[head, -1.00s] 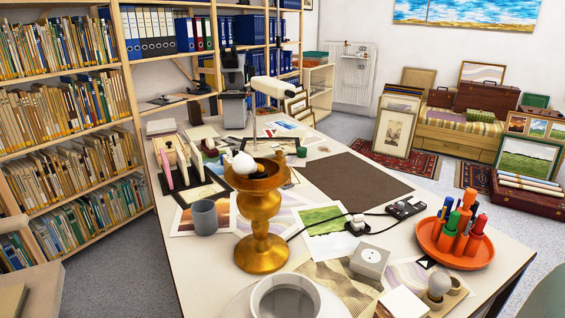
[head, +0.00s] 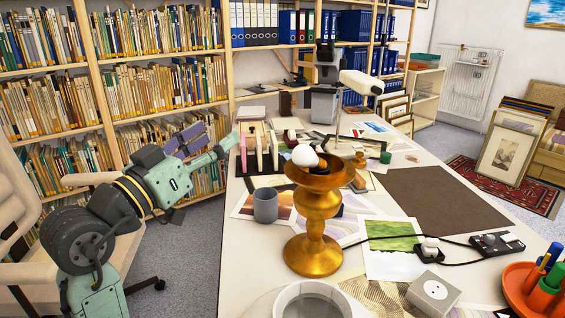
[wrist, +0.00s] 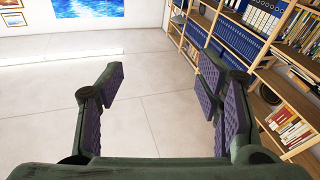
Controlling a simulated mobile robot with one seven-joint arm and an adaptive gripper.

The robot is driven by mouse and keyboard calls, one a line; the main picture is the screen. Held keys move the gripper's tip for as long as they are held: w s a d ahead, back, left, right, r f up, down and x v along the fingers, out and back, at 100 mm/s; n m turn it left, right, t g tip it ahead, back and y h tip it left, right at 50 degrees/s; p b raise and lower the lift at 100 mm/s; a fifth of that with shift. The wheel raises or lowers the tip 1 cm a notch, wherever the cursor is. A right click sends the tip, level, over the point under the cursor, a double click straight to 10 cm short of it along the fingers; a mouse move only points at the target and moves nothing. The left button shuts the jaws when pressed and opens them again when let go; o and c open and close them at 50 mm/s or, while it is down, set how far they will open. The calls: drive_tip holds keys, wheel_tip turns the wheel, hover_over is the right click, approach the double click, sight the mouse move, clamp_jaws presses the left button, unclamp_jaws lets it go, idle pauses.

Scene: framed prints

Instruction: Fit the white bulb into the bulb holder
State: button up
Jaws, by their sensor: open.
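A white bulb (head: 305,156) rests at the top of a gold pedestal bowl (head: 316,230), which stands upright on the table. A dark part shows beside the bulb at the bowl's rim; I cannot tell what it is. My gripper (head: 213,142) is left of the table, in front of the bookshelves, well apart from the bulb.
A white round container (head: 312,301) is at the front. The brown mat (head: 440,205) is clear. A chair (head: 25,220) stands left.

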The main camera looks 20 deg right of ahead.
sight(295, 155)
drive_tip(key=d+f+m+g, duration=0.1)
drive_tip(key=d+g, duration=0.1)
drive_tip(key=d, duration=0.1)
drive_tip(key=s+d+f+m+g, duration=0.1)
drive_tip(key=d+f+g, duration=0.1)
drive_tip(key=d, duration=0.2)
drive_tip(key=d+f+g+h+p, duration=0.1)
drive_tip(key=d+g, duration=0.1)
drive_tip(key=d, duration=0.2)
drive_tip(key=shift+s+d+f+m, duration=0.15)
drive_tip(key=shift+s+f+m, duration=0.1)
drive_tip(key=shift+f+m, duration=0.15)
drive_tip(key=shift+w+f+p+x, duration=0.1)
drive_tip(key=shift+p+x, duration=0.5)
drive_tip(key=shift+x, duration=0.85)
drive_tip(key=shift+w+f+p+x, duration=0.1)
drive_tip(key=shift+p+x, duration=0.45)
drive_tip(key=shift+x, duration=0.9)
drive_tip(key=shift+c, duration=0.5)
drive_tip(key=c, duration=1.1)
